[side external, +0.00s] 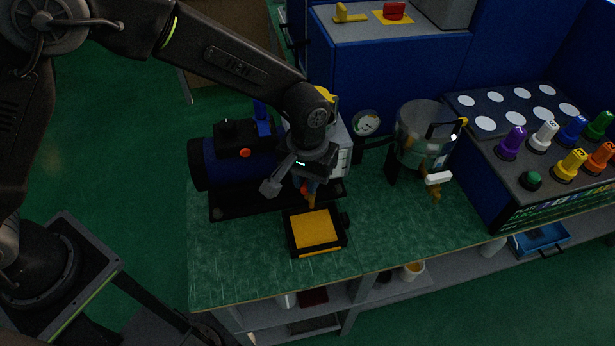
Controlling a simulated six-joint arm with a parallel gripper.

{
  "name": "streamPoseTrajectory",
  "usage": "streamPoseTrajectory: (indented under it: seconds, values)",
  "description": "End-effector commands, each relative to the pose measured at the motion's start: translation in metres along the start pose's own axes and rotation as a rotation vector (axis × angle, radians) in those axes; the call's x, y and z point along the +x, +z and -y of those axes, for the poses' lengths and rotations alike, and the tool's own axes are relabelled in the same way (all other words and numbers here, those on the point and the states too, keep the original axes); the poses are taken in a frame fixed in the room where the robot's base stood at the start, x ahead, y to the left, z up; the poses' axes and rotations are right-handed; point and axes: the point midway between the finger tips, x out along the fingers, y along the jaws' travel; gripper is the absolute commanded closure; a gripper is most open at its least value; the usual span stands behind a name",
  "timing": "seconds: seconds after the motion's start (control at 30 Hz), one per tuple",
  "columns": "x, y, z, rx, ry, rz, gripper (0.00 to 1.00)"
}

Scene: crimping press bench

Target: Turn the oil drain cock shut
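A cock with a white lever handle (438,178) and a brass-coloured body (436,195) sits at the front of a clear cylindrical vessel (411,145), right of the middle of the bench. I take it to be the oil drain cock. Its lever looks about level, and no hand or tool touches it. My gripper (297,188) points down, well to the left of the cock, above the back edge of a small black block with a yellow top (315,229). Its fingers are small and dark here, so I cannot tell whether they are open or hold anything.
A blue motor-like unit (222,160) stands behind and left of my gripper. A pressure gauge (366,123) stands left of the vessel. A rack of coloured knobs (543,135) stands to the right. The green bench top (392,235) is clear between block and cock.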

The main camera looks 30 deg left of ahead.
Motion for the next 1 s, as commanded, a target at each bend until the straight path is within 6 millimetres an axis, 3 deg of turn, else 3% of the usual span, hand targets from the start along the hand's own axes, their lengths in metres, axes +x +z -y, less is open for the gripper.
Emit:
streamPoseTrajectory:
  seconds: [0.47, 1.0]
  values:
    - [-0.0007, -0.0001, 0.0003, 0.054, 0.001, 0.0, 1.0]
    - [-0.0008, -0.0012, 0.0038, 0.485, 0.002, -0.001, 1.0]
